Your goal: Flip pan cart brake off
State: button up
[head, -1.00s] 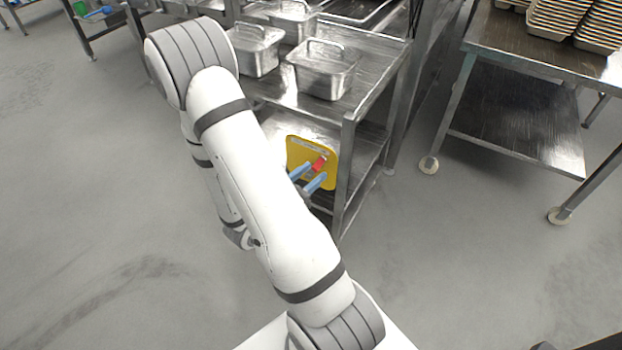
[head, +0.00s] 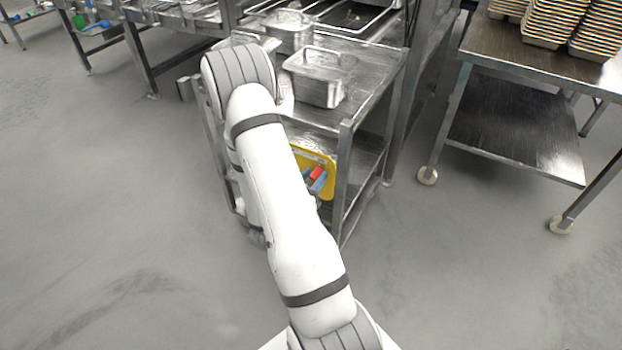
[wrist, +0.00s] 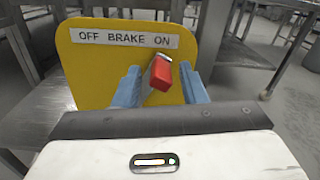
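A yellow brake plate (wrist: 90,65) fills the upper middle of the wrist view. Its white label (wrist: 122,39) reads OFF BRAKE ON. A lever with a red handle (wrist: 160,73) stands in front of it, leaning right toward ON. My gripper (wrist: 161,86) is open, with one blue finger on each side of the handle and a small gap showing at both. The lever's lower end is hidden behind my gripper. In the head view the yellow plate (head: 325,160) is partly hidden by my arm, and the red handle (head: 316,173) shows beside a blue finger.
The plate is on a steel pan cart (head: 345,130) with a lidded pan (head: 318,78) and another pan (head: 288,30) on top. A steel table (head: 515,130) with stacked trays (head: 550,25) stands at right. Open floor lies between them and at left.

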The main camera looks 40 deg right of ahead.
jog(key=shift+d, duration=0.1)
jog(key=shift+c, duration=0.4)
grip_shut()
